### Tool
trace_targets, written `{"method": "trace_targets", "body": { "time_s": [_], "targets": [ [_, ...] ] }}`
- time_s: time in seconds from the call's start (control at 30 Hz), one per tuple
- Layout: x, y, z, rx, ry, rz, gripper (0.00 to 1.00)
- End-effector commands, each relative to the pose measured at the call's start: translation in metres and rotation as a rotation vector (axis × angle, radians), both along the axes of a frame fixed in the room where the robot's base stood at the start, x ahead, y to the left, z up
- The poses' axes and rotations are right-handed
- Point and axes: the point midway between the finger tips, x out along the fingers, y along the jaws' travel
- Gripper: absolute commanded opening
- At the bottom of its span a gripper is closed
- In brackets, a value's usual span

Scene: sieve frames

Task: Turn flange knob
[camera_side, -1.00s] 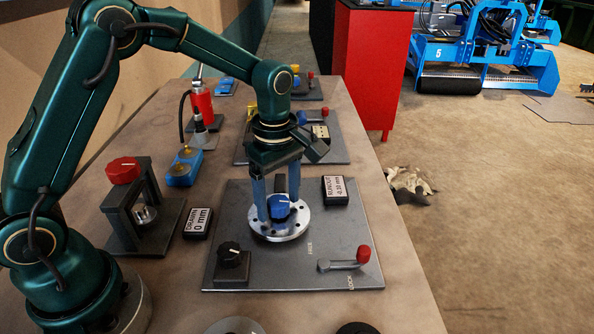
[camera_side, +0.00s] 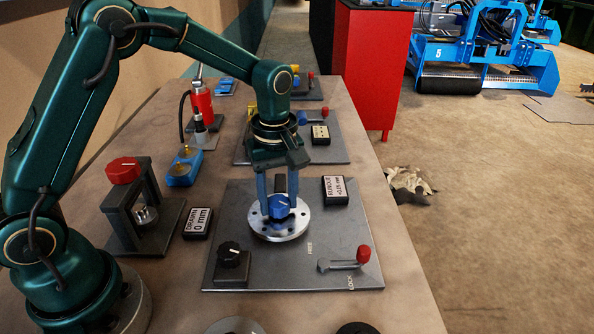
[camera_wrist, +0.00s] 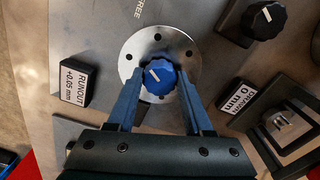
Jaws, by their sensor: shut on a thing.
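The blue flange knob (camera_side: 279,206) sits at the centre of the round silver flange (camera_side: 262,229) on the grey plate. It also shows in the wrist view (camera_wrist: 157,77), with a white pointer line toward the upper left there. My gripper (camera_side: 279,208) points down from above, its two blue fingers closed on opposite sides of the knob. In the wrist view my gripper (camera_wrist: 160,88) has a finger at each side of the knob. The runout display (camera_side: 336,190) beside the flange reads +0.05 mm.
A black knob (camera_side: 230,254) stands at the plate's front left. A red-tipped lever (camera_side: 362,254) is at the front right, between FREE and LOCK labels. A drawn display (camera_side: 198,223) reads 0 mm. A red-knobbed press frame (camera_side: 123,171) stands left.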

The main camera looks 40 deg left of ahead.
Motion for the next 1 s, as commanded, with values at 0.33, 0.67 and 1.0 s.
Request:
{"method": "trace_targets", "body": {
  "time_s": [0.33, 0.67, 1.0],
  "targets": [
    [-0.0004, 0.0003, 0.0008, 0.0, 0.0, -0.328, 0.0],
    [-0.0006, 0.0006, 0.0008, 0.0, 0.0, -0.641, 0.0],
    [-0.0006, 0.001, 0.0009, 0.0, 0.0, -0.963, 0.0]
  ]
}}
